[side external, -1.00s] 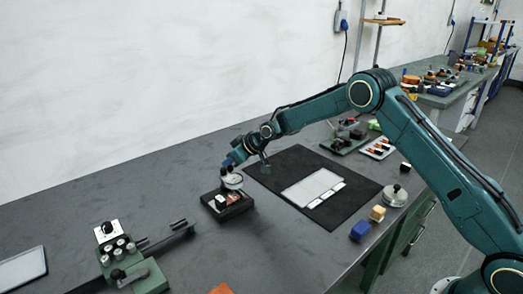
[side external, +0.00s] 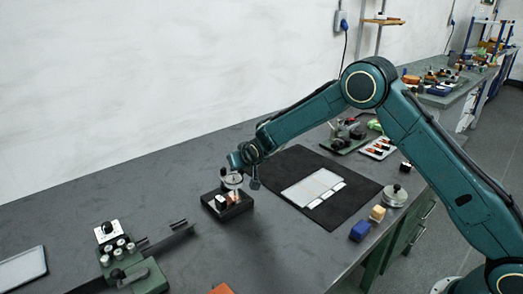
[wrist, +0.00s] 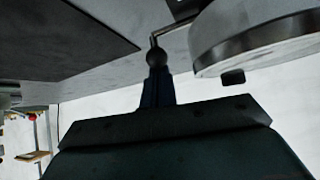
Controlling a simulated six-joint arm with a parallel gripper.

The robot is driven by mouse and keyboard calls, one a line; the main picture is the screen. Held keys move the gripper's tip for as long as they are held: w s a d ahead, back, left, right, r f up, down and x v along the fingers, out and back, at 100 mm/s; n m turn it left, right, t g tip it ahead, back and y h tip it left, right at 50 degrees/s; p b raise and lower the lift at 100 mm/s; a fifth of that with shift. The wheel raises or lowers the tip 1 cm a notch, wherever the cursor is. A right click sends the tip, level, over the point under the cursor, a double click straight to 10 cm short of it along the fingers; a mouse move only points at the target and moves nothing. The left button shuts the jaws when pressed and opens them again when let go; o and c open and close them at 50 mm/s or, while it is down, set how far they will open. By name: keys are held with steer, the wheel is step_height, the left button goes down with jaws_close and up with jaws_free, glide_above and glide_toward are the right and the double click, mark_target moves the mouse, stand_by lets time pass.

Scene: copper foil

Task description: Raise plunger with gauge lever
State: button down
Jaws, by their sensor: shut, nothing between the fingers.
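The dial gauge (side external: 233,179) is a small round white-faced instrument over a black base (side external: 240,208) on the bench. Its metal round body (wrist: 262,38) fills the upper right of the wrist view. The lever is a thin bent rod with a dark ball (wrist: 156,57) on its end, beside the gauge body. My gripper (wrist: 157,88) is shut and empty, its blue fingers directly below the ball in the picture. They appear to meet the ball, but I cannot tell whether they touch. In the side view my gripper is partly hidden behind the gauge. The plunger is too small to make out.
Small white and orange blocks sit on the black base. A dark mat (side external: 292,160) with pale plates (side external: 312,188) lies to the right. A green fixture (side external: 130,270) stands at front left.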

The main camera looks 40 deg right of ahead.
steer(key=shift+s+a+m+g+h, duration=0.1)
steer(key=shift+s+m+g+h, duration=0.15)
steer(key=shift+s+m+h, duration=0.45)
steer(key=shift+s+m+g+h, duration=0.25)
steer(key=shift+m+h, duration=0.25)
steer(key=shift+m, duration=0.5)
steer(key=s+a+r, duration=0.1)
steer(key=s+r, duration=0.2)
steer(key=r, duration=0.5)
steer(key=shift+s+a+r, duration=0.15)
steer(key=shift+a+r, duration=0.05)
steer(key=shift+a, duration=0.15)
steer(key=shift+r, duration=0.1)
stand_by(0.3)
